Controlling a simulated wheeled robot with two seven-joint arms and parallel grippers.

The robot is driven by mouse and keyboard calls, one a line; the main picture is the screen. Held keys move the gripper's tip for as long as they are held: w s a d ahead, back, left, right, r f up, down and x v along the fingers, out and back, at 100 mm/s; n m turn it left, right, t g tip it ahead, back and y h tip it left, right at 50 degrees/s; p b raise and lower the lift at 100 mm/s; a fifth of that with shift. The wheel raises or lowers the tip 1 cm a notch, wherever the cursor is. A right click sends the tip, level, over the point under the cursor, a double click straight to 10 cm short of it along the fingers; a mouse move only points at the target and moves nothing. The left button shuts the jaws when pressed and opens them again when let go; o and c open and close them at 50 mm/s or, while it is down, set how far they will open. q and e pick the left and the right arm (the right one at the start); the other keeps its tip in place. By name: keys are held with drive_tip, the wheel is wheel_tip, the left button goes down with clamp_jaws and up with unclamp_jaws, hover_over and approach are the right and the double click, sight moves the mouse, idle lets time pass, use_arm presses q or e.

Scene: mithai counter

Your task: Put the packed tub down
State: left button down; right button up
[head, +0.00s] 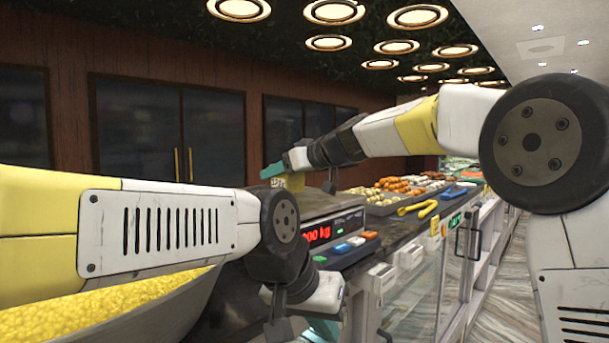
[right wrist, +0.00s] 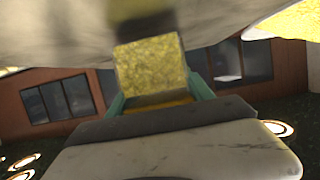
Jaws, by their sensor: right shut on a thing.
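The packed tub shows in the right wrist view as a square, grainy yellow block (right wrist: 150,66) between the teal fingers of my right gripper (right wrist: 158,92). In the head view, my right gripper (head: 284,167) is shut on the tub (head: 294,182), of which only a small yellowish part shows. It is near the scale (head: 318,226), apparently above or behind its pan; the gap cannot be judged. My left gripper (head: 322,328) is low at the bottom edge, in front of the counter. Its teal fingertips are cut off and partly hidden.
A large pan (head: 165,310) heaped with yellow sweets stands at lower left. The scale's red display faces me. Trays of sweets (head: 385,205), yellow tongs (head: 417,208) and blue tongs (head: 453,192) lie along the counter to the right. A glass-fronted case (head: 420,300) runs below.

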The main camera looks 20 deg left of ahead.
drive_tip(key=shift+f, duration=0.25)
drive_tip(key=shift+f, duration=0.15)
drive_tip(key=o, duration=1.6)
